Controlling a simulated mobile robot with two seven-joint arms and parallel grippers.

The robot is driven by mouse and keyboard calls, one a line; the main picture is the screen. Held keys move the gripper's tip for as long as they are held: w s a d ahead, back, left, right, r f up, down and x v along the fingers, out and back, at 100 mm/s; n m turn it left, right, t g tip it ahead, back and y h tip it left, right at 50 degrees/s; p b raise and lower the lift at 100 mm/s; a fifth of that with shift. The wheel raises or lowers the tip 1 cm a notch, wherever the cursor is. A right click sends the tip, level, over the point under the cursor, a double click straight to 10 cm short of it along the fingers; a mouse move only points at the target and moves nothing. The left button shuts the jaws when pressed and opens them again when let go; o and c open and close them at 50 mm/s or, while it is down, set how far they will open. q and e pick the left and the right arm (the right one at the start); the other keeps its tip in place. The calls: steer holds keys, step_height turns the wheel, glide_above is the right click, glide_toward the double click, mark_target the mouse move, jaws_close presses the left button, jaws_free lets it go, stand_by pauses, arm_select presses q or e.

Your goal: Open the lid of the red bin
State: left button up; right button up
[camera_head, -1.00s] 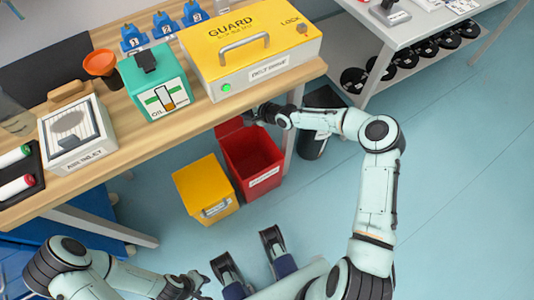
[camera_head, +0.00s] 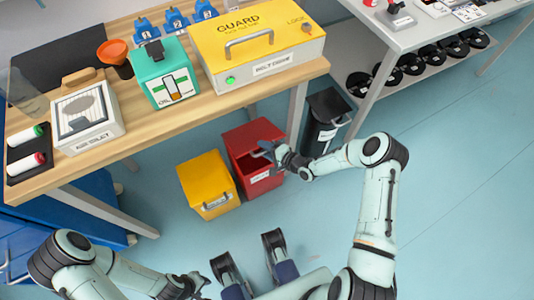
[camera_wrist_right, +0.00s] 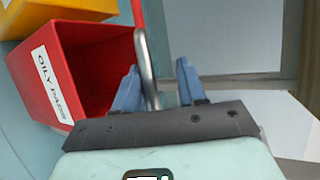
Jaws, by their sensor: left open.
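The red bin (camera_head: 265,186) stands on the floor under the bench edge. Its red lid (camera_head: 250,131) is raised at a slant, and part of the dark interior shows below it. My right gripper (camera_head: 266,152) is at the bin's front opening. In the right wrist view, its blue fingers (camera_wrist_right: 158,88) are apart, with the lid's metal handle (camera_wrist_right: 145,60) between them, nearer the left finger. That view looks into the open red bin (camera_wrist_right: 75,65), labelled OILY PADS. My left gripper (camera_head: 198,287) is open and empty at the bottom, away from the bin.
A yellow bin (camera_head: 208,185) stands close to the left of the red bin. A black bin (camera_head: 323,125) stands to its right, by the bench leg. The wooden bench (camera_head: 150,134) overhangs behind. The floor on the right (camera_head: 460,180) is clear.

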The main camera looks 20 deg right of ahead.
steer(key=shift+s+f+t, duration=0.35)
steer(key=shift+f+t, duration=0.05)
steer(key=shift+f, duration=0.15)
steer(key=shift+s+d, duration=0.1)
steer(key=p+v, duration=0.4)
steer(key=v, duration=1.1)
steer(key=shift+s+f+p, duration=0.15)
steer(key=shift+f+p, duration=0.05)
steer(key=shift+p, duration=0.15)
stand_by(0.4)
steer(key=shift+d, duration=0.1)
stand_by(0.4)
